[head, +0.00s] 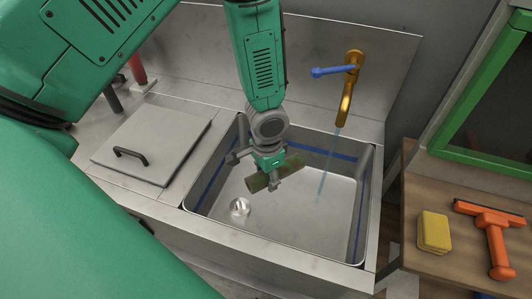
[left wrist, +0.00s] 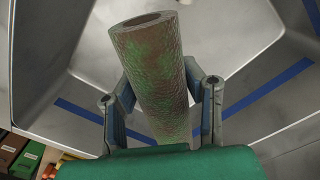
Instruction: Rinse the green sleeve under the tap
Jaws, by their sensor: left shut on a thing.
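The green sleeve (head: 275,174) is a short hollow tube with brown dirt over its green surface. My left gripper (head: 265,172) is shut on it and holds it over the sink basin (head: 320,222). In the left wrist view the sleeve (left wrist: 158,75) stands between the two fingers of the left gripper (left wrist: 160,110), its open end away from the palm. The brass tap (head: 347,95) with a blue lever is on the back wall, and a thin stream of water falls from it into the basin, to the right of the sleeve and apart from it. My right gripper is not in view.
A grey lid with a black handle (head: 150,140) lies on the counter left of the basin. A yellow sponge (head: 434,231) and an orange squeegee (head: 492,228) lie on a wooden surface at right. The basin's right half is clear.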

